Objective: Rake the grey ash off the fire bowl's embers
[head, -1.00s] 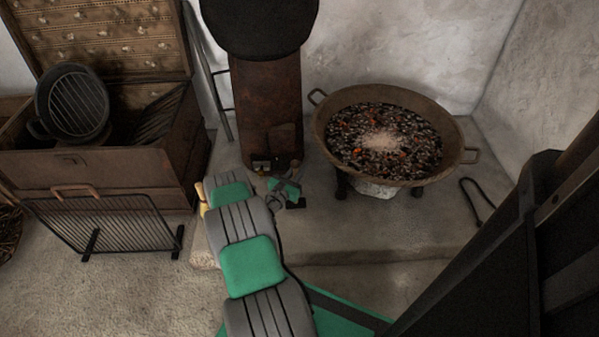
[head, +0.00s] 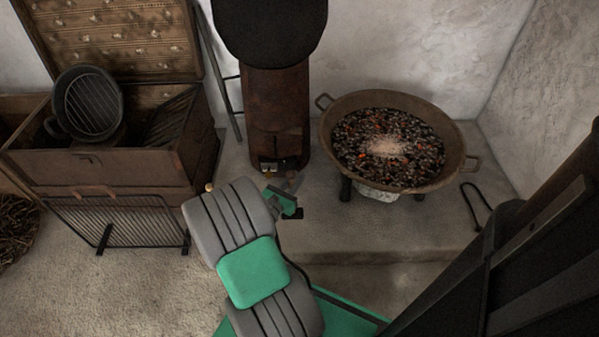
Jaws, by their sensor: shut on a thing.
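The round fire bowl (head: 340,172) stands on short legs on the stone hearth, right of centre. It holds dark coals with several glowing orange embers (head: 350,128). A pale grey ash patch (head: 390,147) lies over the middle of the embers. My gripper (head: 291,207) is left of the bowl, in front of the stove and apart from both. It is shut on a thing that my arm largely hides. A small wooden tip (head: 209,187) shows at the left edge of my arm; I cannot tell whether it belongs to the held thing.
A rusty stove (head: 277,112) stands left of the bowl. A black hooked iron (head: 478,207) lies on the hearth to the right. An open chest (head: 100,170) with a grill pan (head: 88,103) and a black grate (head: 115,222) are at left. The hearth's front is clear.

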